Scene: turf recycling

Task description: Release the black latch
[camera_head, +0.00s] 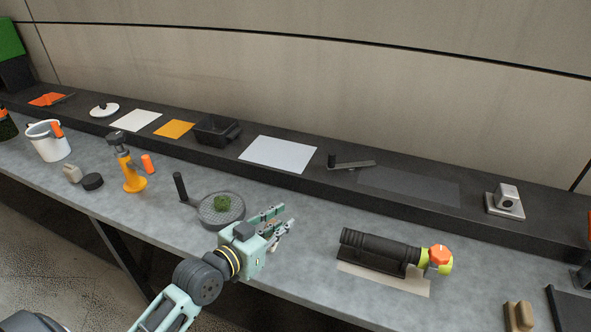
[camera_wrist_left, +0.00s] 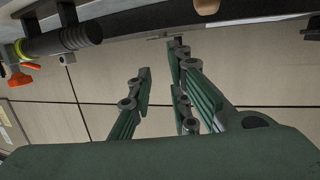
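A black ribbed cylinder (camera_head: 380,249) lies on a pale mat at the right of the grey bench, with a yellow-green collar and an orange knob (camera_head: 438,254) at its right end. It also shows upside down in the left wrist view (camera_wrist_left: 62,42). A flat dark lever piece (camera_head: 352,164) lies on the back ledge. I cannot tell which part is the black latch. My left gripper (camera_head: 284,224) is over the bench, left of the cylinder and apart from it. Its fingers stand apart and empty, also in the left wrist view (camera_wrist_left: 160,82). My right gripper is out of view.
An orange-yellow stand (camera_head: 133,180) and a white pot (camera_head: 48,146) are farther left. A metal block (camera_head: 506,204) sits on the ledge at right.

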